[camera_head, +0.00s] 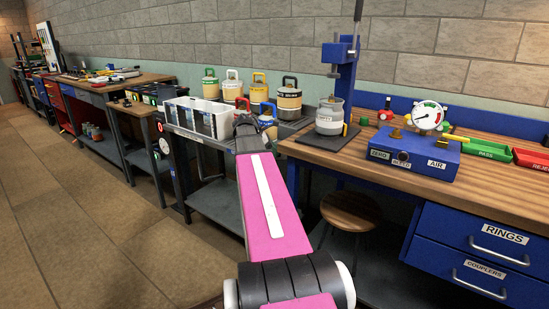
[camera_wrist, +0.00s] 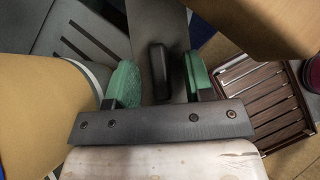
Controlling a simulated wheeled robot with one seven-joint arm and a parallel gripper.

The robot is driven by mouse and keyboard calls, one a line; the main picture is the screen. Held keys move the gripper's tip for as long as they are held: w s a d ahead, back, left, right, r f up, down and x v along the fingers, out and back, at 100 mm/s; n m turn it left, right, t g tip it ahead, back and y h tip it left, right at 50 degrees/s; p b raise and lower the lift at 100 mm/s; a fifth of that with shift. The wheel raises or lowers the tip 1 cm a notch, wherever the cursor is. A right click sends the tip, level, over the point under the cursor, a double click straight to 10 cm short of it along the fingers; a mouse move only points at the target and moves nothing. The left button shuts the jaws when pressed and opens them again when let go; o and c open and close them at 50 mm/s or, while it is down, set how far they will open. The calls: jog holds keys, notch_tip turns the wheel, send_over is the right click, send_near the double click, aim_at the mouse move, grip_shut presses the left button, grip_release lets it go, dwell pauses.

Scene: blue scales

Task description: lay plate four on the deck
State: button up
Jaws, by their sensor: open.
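My gripper (camera_head: 243,122) is at the end of the outstretched pink arm, in front of the shelf beside the white rack. In the wrist view its two green-padded fingers (camera_wrist: 159,78) stand apart. A small black rounded piece (camera_wrist: 158,70) shows between them, in front of a dark grey strip (camera_wrist: 155,22); whether either finger touches it I cannot tell. The white rack (camera_head: 197,104) has dark upright panels along its front, left of my gripper. I cannot make out a number on any plate, and no deck can be named with certainty.
Several lidded canisters (camera_head: 232,88) stand behind the rack. On the wooden bench (camera_head: 345,160) are a blue press (camera_head: 341,65), a grey-white canister (camera_head: 330,117) and a blue gauge box (camera_head: 415,155). A stool (camera_head: 350,210) stands below. The left floor is clear.

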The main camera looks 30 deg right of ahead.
grip_shut()
dwell(0.3)
